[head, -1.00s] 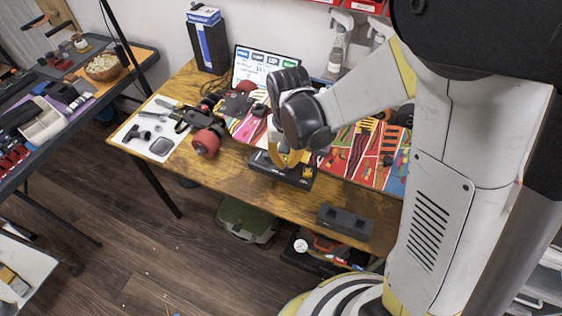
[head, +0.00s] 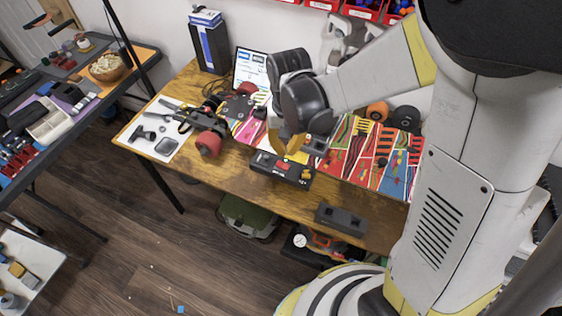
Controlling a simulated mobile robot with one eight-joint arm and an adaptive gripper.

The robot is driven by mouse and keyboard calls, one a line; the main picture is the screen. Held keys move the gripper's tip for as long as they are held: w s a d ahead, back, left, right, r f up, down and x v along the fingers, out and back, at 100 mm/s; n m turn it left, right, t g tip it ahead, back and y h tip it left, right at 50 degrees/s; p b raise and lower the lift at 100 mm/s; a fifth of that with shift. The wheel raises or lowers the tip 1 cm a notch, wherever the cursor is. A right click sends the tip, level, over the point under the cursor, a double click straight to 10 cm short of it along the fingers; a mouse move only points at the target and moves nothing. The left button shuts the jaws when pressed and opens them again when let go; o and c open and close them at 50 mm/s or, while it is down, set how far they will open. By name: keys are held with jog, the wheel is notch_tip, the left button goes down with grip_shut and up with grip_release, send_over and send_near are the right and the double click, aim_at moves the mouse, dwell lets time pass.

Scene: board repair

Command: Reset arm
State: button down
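My gripper (head: 290,145) shows at the end of my arm, above the middle of the wooden workbench (head: 220,165). Its yellow fingers point down over the bench, just behind a black case (head: 281,168) at the front edge. The view is too coarse to tell whether the fingers are apart or closed, and I see nothing clearly held. My arm reaches in from the right with a bent elbow, and its wrist hides part of the bench behind it.
A skateboard truck with red wheels (head: 209,143) lies left of my gripper. A white mat with tools (head: 150,130) is at the bench's left end. Colourful boards (head: 375,155) lie to the right. A black block (head: 341,219) sits near the front edge.

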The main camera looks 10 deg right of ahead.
dwell(0.3)
jog(key=s+d+r+t+b, duration=0.2)
jog(key=s+d+r+t, duration=0.5)
jog(key=r, duration=0.6)
jog(key=shift+s+d+n+b, duration=0.3)
jog(key=shift+s+d+n, duration=0.1)
jog(key=shift+s+d, duration=0.95)
jog(key=shift+s+a, duration=0.15)
jog(key=shift+a, duration=0.05)
